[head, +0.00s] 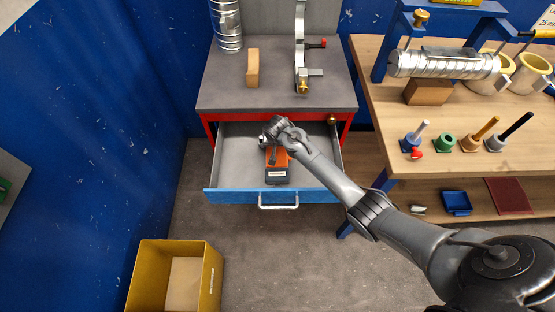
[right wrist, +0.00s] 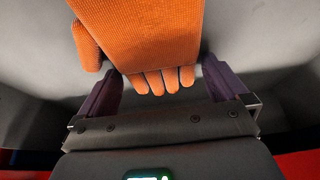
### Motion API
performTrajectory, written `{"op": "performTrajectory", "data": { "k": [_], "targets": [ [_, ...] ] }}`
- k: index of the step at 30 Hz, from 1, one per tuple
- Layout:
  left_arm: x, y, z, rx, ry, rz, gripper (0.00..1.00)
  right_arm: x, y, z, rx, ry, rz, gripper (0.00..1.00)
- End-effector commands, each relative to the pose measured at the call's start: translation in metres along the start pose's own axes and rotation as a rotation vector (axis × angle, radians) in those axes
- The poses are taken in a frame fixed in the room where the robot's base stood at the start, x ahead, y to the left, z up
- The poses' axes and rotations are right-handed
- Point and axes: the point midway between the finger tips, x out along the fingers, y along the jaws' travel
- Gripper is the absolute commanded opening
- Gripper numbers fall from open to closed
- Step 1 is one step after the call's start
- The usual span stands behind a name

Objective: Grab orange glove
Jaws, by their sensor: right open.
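The orange glove (head: 281,158) lies in the open drawer, partly hidden under my right arm's end in the head view. A dark part with a white label, perhaps its cuff, lies at its near end. My right gripper (head: 271,140) is over the drawer at the glove's far end. In the right wrist view the glove (right wrist: 145,35) fills the top middle, its fingertips pointing toward the gripper. The right gripper (right wrist: 163,82) is open, with dark purple fingers on either side of the glove's fingertips. I cannot tell whether they touch it. My left gripper is not in view.
The drawer (head: 235,196) has a blue front and grey walls close around the gripper. The grey cabinet top (head: 225,90) above holds a wooden block (head: 253,68) and a metal clamp. A wooden workbench (head: 385,110) stands right. A yellow bin (head: 150,275) stands on the floor.

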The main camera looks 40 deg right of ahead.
Motion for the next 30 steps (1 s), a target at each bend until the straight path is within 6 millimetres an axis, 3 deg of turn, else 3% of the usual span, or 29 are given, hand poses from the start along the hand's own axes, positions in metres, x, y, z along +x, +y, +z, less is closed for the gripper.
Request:
{"op": "performTrajectory", "data": {
  "k": [4, 13, 23, 30],
  "targets": [
    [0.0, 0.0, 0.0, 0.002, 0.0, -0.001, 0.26, 0.0, 0.0, 0.0, 0.0, 0.0, 0.0, 0.98],
    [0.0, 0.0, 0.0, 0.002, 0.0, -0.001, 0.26, -0.001, 0.0, 0.0, 0.0, 0.0, 0.001, 0.55],
    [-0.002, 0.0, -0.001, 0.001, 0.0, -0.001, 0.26, -0.003, 0.0, -0.001, 0.0, 0.0, 0.0, 0.55],
    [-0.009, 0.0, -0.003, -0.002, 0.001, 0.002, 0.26, -0.022, -0.001, -0.009, 0.001, 0.001, -0.001, 0.55]
  ]
}}
